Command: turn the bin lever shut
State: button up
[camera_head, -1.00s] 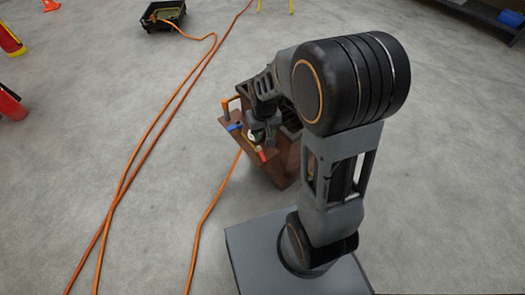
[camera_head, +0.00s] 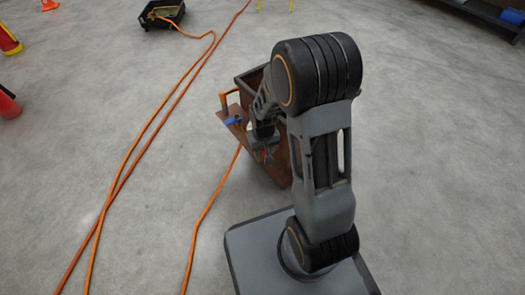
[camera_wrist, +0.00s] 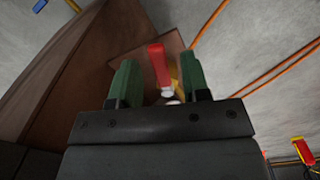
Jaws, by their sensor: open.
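A brown bin (camera_head: 245,83) stands behind my arm, with a small brown panel (camera_head: 227,114) on its near left side. The panel bears a blue handle (camera_head: 234,121) and an orange pipe-like part (camera_head: 224,97). A red lever (camera_wrist: 157,64) with a pale pivot end shows in the wrist view. My gripper (camera_wrist: 160,75) is open, its two green fingers on either side of the lever, with visible gaps. In the head view, my arm hides most of the gripper and lever, so contact cannot be told there.
Orange hoses (camera_head: 150,140) run across the floor left of the bin. A black tray (camera_head: 162,14) sits at the far left. Red extinguishers (camera_head: 8,103) stand at the left edge. A dark shelf (camera_head: 485,18) is at the far right.

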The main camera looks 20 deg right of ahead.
jog(key=shift+f, duration=0.1)
grip_shut()
dwell(0.4)
jog(key=shift+a, duration=0.1)
